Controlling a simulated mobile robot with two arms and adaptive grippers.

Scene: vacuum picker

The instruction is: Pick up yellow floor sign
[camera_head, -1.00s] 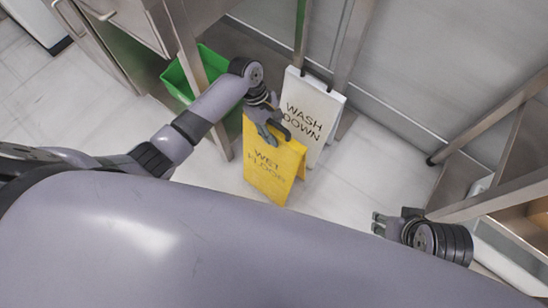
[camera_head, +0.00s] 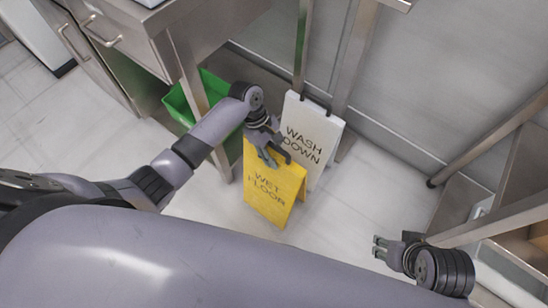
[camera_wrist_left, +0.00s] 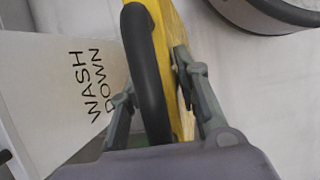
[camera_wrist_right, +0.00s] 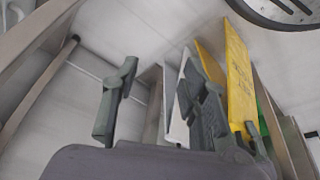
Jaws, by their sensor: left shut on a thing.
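The yellow floor sign (camera_head: 268,196), marked WET FLOOR, stands upright on the floor in the middle of the head view. My left gripper (camera_head: 268,150) is at its top edge, shut on it. In the left wrist view, the fingers (camera_wrist_left: 155,85) lie on both sides of the yellow sign (camera_wrist_left: 176,30) and its black handle. In the right wrist view, the yellow sign (camera_wrist_right: 240,80) shows beyond the fingers. My right gripper (camera_head: 377,246) is open and empty, apart from the sign; its fingers (camera_wrist_right: 155,90) stand wide apart.
A white WASH DOWN sign (camera_head: 318,125) stands close behind the yellow one and also shows in the left wrist view (camera_wrist_left: 55,75). A green bin (camera_head: 178,104) sits behind a steel table leg at the left. Steel frames stand at the right. The floor in front is clear.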

